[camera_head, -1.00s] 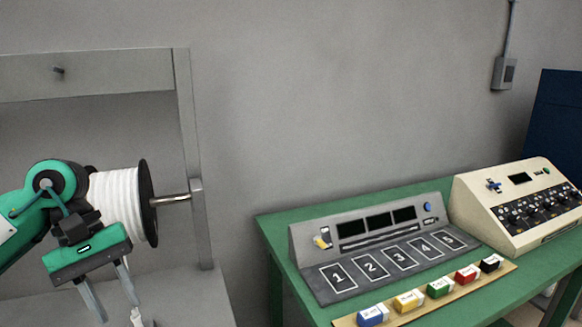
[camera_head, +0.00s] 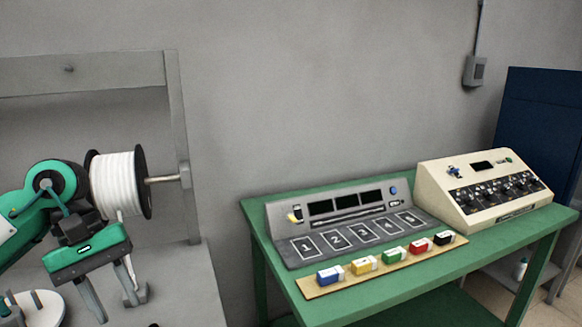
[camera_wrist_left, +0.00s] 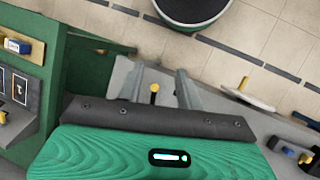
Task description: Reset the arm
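My left arm comes in from the left in the head view. Its green gripper (camera_head: 112,298) points down, fingers apart, in front of and below the white coil spool (camera_head: 118,185). In the left wrist view its two grey fingers (camera_wrist_left: 158,90) are apart. The spool has black flanges and sits on a metal rod (camera_head: 163,180) in a grey frame. My right gripper is not in view.
A green table (camera_head: 440,268) at the right carries a grey panel numbered 1 to 5 (camera_head: 350,226), a strip of several coloured blocks (camera_head: 310,290) and a beige control box (camera_head: 483,190). A grey bench (camera_head: 190,290) lies below the spool. A dark round object (camera_wrist_left: 190,8) stands on the tiled floor.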

